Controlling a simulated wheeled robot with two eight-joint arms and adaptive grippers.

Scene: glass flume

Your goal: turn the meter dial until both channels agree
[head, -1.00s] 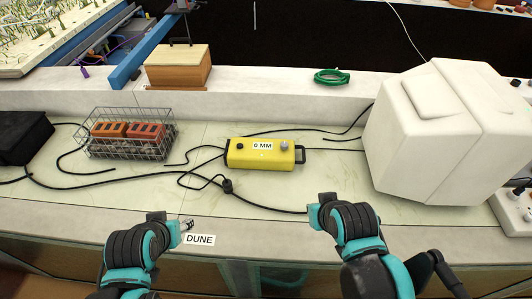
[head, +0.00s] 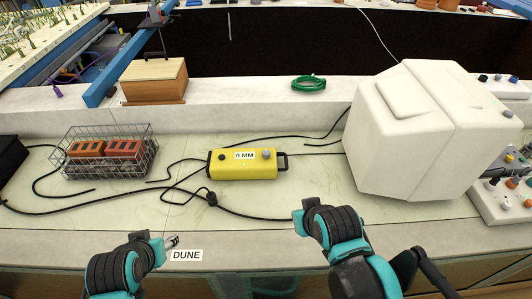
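The yellow meter box (head: 243,170) lies on the bench in the middle of the head view. Its label reads "0 MM". A black knob (head: 222,157) sits at its left and a grey knob (head: 266,154) at its right; a black handle (head: 282,162) is on its right end. My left gripper (head: 172,241) is near the bench's front edge beside the "DUNE" label (head: 187,255), away from the meter.
Black cables (head: 100,209) run across the bench around the meter. A wire basket (head: 108,151) with orange blocks stands left. A large white box (head: 416,130) stands right, beside a panel with knobs (head: 502,200). A green coil (head: 308,83) and wooden box (head: 153,80) sit on the back ledge.

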